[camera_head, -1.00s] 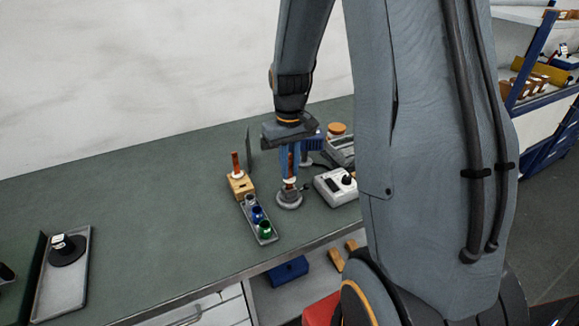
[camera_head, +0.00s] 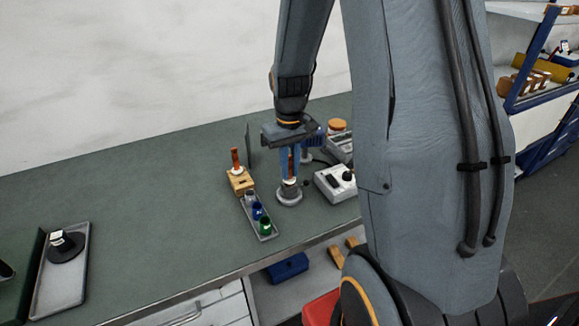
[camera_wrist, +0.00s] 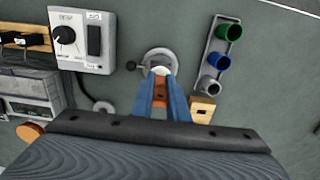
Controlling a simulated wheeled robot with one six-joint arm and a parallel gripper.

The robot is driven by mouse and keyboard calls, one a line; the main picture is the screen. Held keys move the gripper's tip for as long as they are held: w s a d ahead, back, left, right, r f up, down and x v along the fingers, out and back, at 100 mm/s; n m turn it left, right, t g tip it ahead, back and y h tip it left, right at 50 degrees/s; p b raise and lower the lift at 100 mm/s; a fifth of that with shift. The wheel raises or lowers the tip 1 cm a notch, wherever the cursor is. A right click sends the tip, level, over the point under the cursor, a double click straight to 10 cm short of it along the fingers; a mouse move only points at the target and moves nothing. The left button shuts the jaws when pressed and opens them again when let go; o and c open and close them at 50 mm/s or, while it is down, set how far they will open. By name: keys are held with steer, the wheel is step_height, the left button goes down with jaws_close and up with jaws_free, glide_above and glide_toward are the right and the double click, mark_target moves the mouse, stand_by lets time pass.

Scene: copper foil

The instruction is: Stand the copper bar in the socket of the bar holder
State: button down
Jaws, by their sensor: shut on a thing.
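My gripper (camera_head: 289,176) points down with its blue fingers shut on a copper bar (camera_head: 290,160). In the wrist view, the copper bar (camera_wrist: 160,92) shows between the fingers (camera_wrist: 164,85). The bar holder (camera_head: 289,197), a grey round base with a pale upright socket, stands on the bench directly below the fingers. Its round base also shows in the wrist view (camera_wrist: 172,57). The bar looks upright and in line with the socket. Its lower end is hidden by the fingers and socket rim, so I cannot tell how deep it sits.
A wooden block (camera_head: 241,184) with another upright copper-coloured piece (camera_head: 235,158) stands just left. A grey tray (camera_head: 267,237) with several coloured cups lies in front of it. A white control box (camera_head: 331,186) stands close on the right.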

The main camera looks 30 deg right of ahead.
mark_target(290, 156)
steer(key=shift+f, duration=0.25)
stand_by(0.4)
steer(key=shift+f, duration=0.25)
steer(key=c, duration=1.6)
jaws_free()
steer(key=shift+c, duration=0.2)
steer(key=shift+r, duration=0.15)
steer(key=shift+r+b, duration=1.1)
steer(key=shift+r, duration=2.75)
steer(key=o, duration=0.3)
